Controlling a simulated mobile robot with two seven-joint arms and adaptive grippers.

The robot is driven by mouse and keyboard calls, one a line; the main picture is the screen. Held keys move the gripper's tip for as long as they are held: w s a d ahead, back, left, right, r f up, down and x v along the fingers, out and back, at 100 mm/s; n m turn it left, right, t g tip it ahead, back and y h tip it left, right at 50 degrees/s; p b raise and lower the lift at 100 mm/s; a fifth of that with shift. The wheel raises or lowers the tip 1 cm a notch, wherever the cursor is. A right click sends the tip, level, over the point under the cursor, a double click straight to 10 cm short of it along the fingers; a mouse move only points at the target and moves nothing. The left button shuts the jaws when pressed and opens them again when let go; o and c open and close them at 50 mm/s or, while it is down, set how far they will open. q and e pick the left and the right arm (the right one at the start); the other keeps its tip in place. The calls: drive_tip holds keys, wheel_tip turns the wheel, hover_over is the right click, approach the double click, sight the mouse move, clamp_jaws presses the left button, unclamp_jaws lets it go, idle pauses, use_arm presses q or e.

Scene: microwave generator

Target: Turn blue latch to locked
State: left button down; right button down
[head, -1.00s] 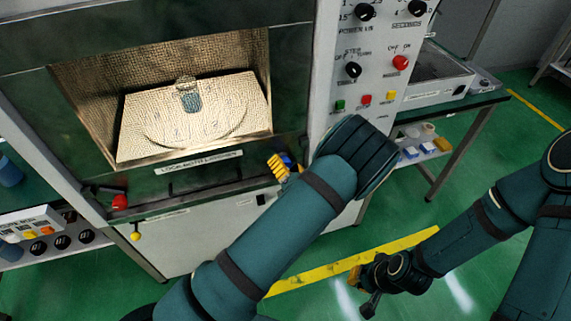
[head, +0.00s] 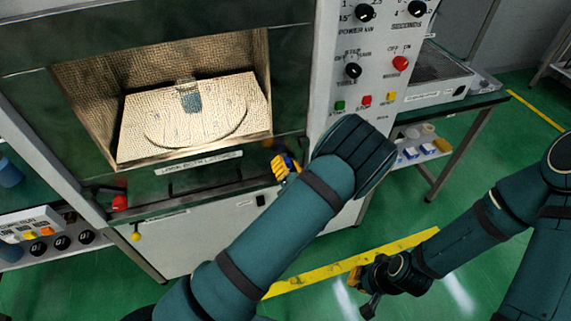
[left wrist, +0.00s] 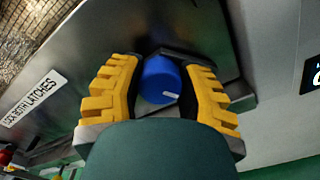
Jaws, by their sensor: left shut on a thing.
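The blue latch (left wrist: 161,78) is a round blue knob with a short white mark, at the lower right of the microwave door. In the head view only a bit of the blue latch (head: 288,160) shows between yellow fingers. My left gripper (head: 283,168) is shut on it, with one ridged yellow finger on each side in the left wrist view. The latch's base is mostly hidden. My right gripper (head: 362,279) hangs low over the floor, away from the latch. Its fingers are too small to read.
A red latch (head: 120,202) sits at the door's lower left. The microwave door (head: 170,185) is closed, with a jar (head: 190,98) behind its window. The control panel (head: 370,60) rises right of the door. A side table (head: 455,110) stands further right.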

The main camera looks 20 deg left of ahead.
use_arm(q)
drive_tip(key=n, duration=0.5)
drive_tip(key=shift+b, duration=0.3)
drive_tip(key=n+b, duration=0.1)
drive_tip(key=n, duration=0.3)
drive_tip(key=n+b, duration=0.2)
drive_tip(key=n, duration=0.2)
drive_tip(key=shift+f+n+b, duration=0.1)
drive_tip(key=shift+n+b, duration=1.4)
drive_tip(key=shift+n, duration=0.6)
drive_tip(key=c, duration=0.5)
unclamp_jaws()
